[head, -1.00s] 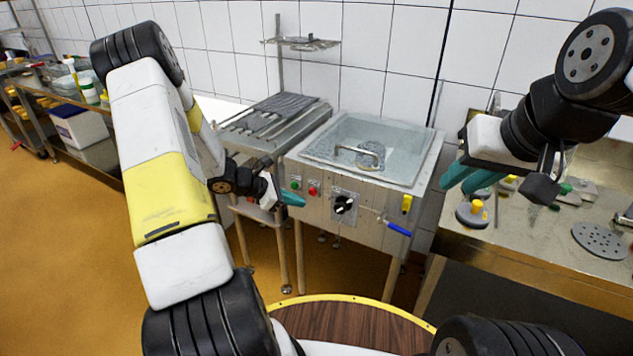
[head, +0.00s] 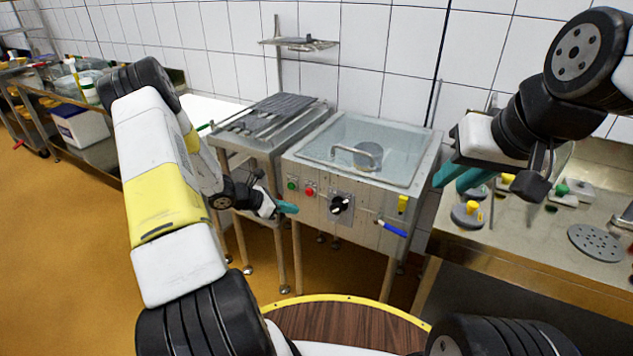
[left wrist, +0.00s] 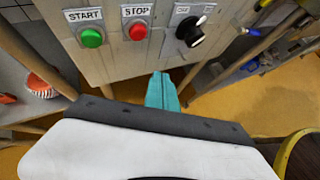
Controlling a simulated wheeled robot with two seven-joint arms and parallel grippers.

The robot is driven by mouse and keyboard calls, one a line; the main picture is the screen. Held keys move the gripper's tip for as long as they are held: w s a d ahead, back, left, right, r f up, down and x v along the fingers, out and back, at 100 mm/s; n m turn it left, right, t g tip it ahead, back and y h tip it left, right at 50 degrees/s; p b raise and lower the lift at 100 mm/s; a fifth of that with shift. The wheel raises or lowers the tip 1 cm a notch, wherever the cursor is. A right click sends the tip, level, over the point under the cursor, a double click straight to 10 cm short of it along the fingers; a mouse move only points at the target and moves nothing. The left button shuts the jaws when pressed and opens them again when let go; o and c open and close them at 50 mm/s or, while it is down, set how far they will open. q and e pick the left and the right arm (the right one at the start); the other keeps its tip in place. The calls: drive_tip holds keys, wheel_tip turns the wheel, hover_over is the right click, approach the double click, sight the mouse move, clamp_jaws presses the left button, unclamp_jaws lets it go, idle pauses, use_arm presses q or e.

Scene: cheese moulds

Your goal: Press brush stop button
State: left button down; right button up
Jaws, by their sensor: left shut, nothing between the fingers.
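The red stop button (head: 309,191) sits on the front panel of the washing machine (head: 362,222), right of the green start button (head: 292,184). In the left wrist view the red button (left wrist: 138,32) is under a STOP label and the green button (left wrist: 92,38) is under a START label. My left gripper (head: 289,208) is shut and empty, with teal fingertips, just below and left of the red button in the head view. In the left wrist view its fingertips (left wrist: 162,90) are below and right of the red button, apart from it. My right gripper (head: 458,181) is over the right-hand table.
A black rotary knob (head: 341,204) is right of the stop button. A blue-handled valve (head: 392,229) and yellow part (head: 403,204) are further right. A basin with a clear lid (head: 365,148) tops the machine. A rack (head: 270,121) stands to its left.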

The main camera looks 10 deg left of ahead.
sight(303, 195)
use_arm(q)
drive_tip(key=w+d, duration=0.2)
drive_tip(key=w, duration=0.3)
drive_tip(key=shift+w, duration=0.4)
drive_tip(key=shift+w, duration=0.1)
idle(1.7)
drive_tip(key=shift+w+d, duration=0.15)
drive_tip(key=shift+w, duration=0.15)
drive_tip(key=shift+w+d, duration=0.2)
drive_tip(key=shift+w, duration=0.25)
idle(0.9)
drive_tip(key=shift+s+a+r, duration=0.1)
drive_tip(key=shift+s+a, duration=0.2)
drive_tip(key=shift+s, duration=0.55)
drive_tip(key=shift+s+a, duration=0.3)
drive_tip(key=shift+s, duration=0.5)
drive_tip(key=shift+s+a, duration=0.25)
drive_tip(key=shift+s, duration=0.55)
drive_tip(key=shift+s+a, duration=0.3)
drive_tip(key=shift+s, duration=0.5)
